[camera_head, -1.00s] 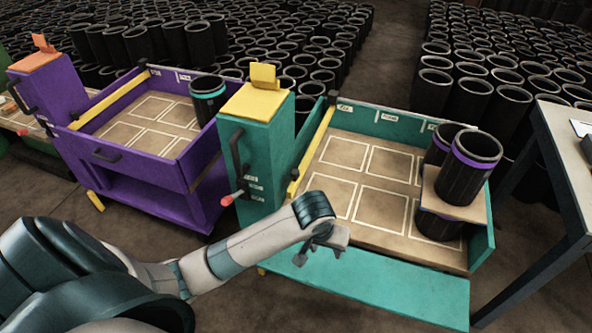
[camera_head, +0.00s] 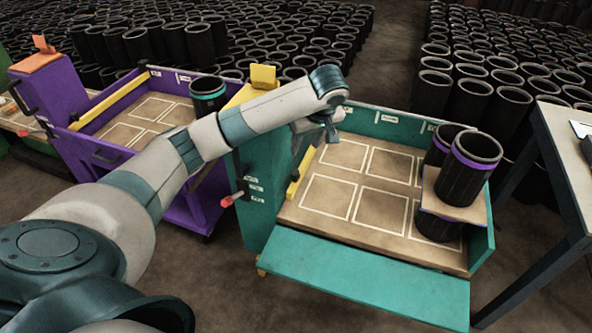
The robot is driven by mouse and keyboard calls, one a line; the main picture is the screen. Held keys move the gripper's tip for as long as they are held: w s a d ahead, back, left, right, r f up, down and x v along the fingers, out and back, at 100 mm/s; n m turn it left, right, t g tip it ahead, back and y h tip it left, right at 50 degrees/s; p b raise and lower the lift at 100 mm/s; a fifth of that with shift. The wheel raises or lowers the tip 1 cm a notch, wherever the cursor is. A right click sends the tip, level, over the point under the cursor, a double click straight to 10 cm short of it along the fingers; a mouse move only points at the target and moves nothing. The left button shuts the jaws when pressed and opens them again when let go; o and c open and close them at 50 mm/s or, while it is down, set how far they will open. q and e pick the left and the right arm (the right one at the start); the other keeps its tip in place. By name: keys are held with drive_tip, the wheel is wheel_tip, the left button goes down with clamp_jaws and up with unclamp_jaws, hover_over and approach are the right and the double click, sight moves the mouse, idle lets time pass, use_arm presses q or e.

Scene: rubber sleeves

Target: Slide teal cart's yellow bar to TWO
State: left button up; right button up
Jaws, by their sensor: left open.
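The teal cart (camera_head: 370,285) stands in the middle with its front flap lowered. Its yellow bar (camera_head: 298,178) lies along the left side of the tray, and its far part is hidden behind my left arm. White labels (camera_head: 388,118) sit on the cart's back wall; their words are too small to read. My left gripper (camera_head: 318,138) is open and empty, above the tray's back left corner near the far end of the bar. I cannot tell whether it touches the bar. My right gripper is not in view.
Black sleeves with purple bands (camera_head: 468,170) stand stacked with a board at the tray's right. A purple cart (camera_head: 125,165) holds a teal-banded sleeve (camera_head: 208,95) at left. A table (camera_head: 560,150) stands at right. Many black sleeves fill the background.

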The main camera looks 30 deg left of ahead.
sight(295, 172)
use_arm(q)
drive_tip(key=shift+f, duration=0.15)
drive_tip(key=x, duration=1.7)
drive_tip(key=shift+d+f, duration=0.1)
drive_tip(key=shift+f, duration=0.05)
clamp_jaws()
